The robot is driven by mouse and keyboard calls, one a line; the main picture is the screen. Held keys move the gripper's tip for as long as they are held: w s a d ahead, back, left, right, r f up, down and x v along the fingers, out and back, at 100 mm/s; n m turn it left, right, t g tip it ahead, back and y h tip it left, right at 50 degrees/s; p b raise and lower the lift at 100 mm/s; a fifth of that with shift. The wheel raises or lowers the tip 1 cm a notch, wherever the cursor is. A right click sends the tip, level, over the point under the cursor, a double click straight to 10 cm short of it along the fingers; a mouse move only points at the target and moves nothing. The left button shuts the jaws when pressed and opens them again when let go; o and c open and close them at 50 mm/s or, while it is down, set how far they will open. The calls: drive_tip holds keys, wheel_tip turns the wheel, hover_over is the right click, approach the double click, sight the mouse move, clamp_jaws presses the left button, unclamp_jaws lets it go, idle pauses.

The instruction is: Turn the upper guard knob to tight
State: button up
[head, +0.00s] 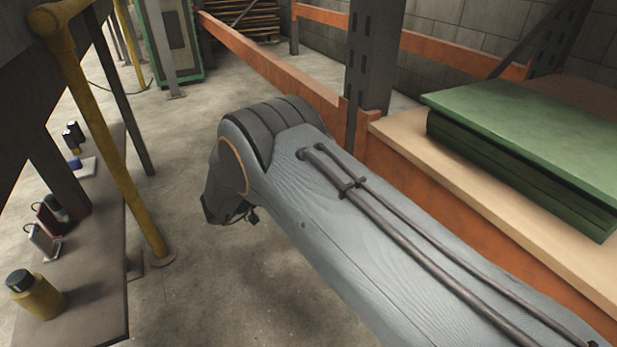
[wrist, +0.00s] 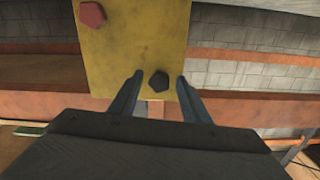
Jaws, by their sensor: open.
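A yellow panel (wrist: 135,45) fills the upper middle of the wrist view. A dark, many-sided knob (wrist: 158,81) sits near its lower edge. A red, many-sided knob (wrist: 92,13) sits near its upper left corner. I cannot tell which of them is the upper guard knob, nor how far either is turned. My gripper (wrist: 160,76) is open, with the dark knob in the picture between its two blue-grey fingertips. No contact shows, and the depth between them is unclear. In the head view my arm hides the fingers, and neither knob nor panel shows.
In the head view, green boards (head: 520,140) lie on an orange-framed rack at right. A dark bench (head: 90,290) at left holds a yellow bottle (head: 35,293) and small items. A yellow post (head: 110,130) stands beside it. Concrete floor is open between bench and rack.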

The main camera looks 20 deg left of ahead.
drive_tip(key=c, duration=1)
drive_tip(key=shift+c, duration=0.2)
drive_tip(key=shift+a+m+p, duration=0.1)
drive_tip(key=shift+m+p, duration=2.1)
drive_tip(key=shift+m, duration=1.5)
